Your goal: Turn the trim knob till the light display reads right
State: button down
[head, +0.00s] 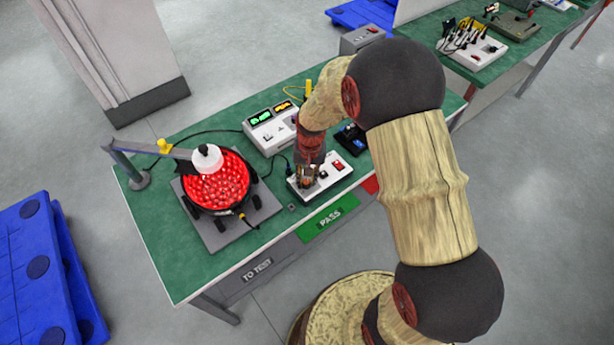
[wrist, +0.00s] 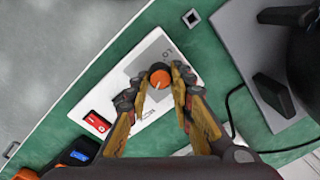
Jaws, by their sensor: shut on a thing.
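The trim knob (wrist: 160,78) is dark with an orange cap and a pale pointer line, on a white control box (wrist: 132,80). In the wrist view my gripper (wrist: 163,88) has its fingertips at both sides of the knob, shut on it. In the head view my gripper (head: 306,182) reaches down onto the white box (head: 338,170) and hides the knob. The light display is likely the white two-screen unit (head: 270,130) behind the box, with a green screen (head: 260,117) and an orange screen (head: 282,106); its readings are too small to read.
A round red-lit fixture (head: 215,185) with a white lamp head (head: 207,157) stands left of my gripper. A red rocker switch (wrist: 97,122) is on the control box. A dark device with a blue screen (wrist: 79,156) is nearby. The green table (head: 165,235) is clear at front left.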

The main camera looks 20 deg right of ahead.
aim_at(309, 181)
jog(key=shift+n, duration=1)
jog(key=c, duration=1.6)
grip_release()
jog(key=shift+o, duration=0.2)
notch_tip(309, 181, up, 12)
jog(key=shift+d, duration=0.25)
jog(key=shift+s, duration=0.1)
